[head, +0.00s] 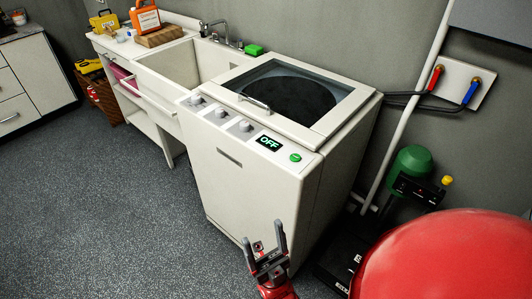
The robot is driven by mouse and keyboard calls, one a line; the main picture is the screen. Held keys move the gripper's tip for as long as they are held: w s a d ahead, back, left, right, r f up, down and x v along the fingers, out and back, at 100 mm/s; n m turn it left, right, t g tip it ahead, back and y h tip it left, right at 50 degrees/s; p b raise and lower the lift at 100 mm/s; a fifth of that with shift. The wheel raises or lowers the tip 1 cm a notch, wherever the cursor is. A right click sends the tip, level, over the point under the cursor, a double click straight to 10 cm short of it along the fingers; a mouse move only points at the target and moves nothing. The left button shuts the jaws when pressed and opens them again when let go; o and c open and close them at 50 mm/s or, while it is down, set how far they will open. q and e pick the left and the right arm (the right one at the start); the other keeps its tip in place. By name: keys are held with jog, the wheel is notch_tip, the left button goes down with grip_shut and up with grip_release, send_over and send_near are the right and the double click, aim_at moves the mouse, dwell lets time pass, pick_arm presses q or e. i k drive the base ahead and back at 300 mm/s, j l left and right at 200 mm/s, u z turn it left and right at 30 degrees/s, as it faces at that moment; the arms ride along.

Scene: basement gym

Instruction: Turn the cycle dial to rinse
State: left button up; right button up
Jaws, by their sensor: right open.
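The white washing machine (250,165) stands in the middle, with a dark glass lid on top. Its sloped front panel carries three round dials: a left dial (196,99), a middle dial (221,112) and a right dial (245,126). Their labels are too small to read, so I cannot tell which is the cycle dial. My right gripper (264,236) is open and empty, low in front of the machine's right side, apart from the panel. My left gripper is not in view.
A sink (165,80) adjoins the machine on the left. A green sponge-like block (254,50) lies behind it. The floor (110,200) in front is clear.

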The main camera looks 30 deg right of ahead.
aim_at(196, 99)
jog(key=z, duration=0.45)
jog(key=i+j+z, duration=0.15)
jog(key=z, duration=0.3)
jog(key=i+j+z, duration=0.1)
jog(key=j+z, duration=0.65)
jog(key=z, duration=0.15)
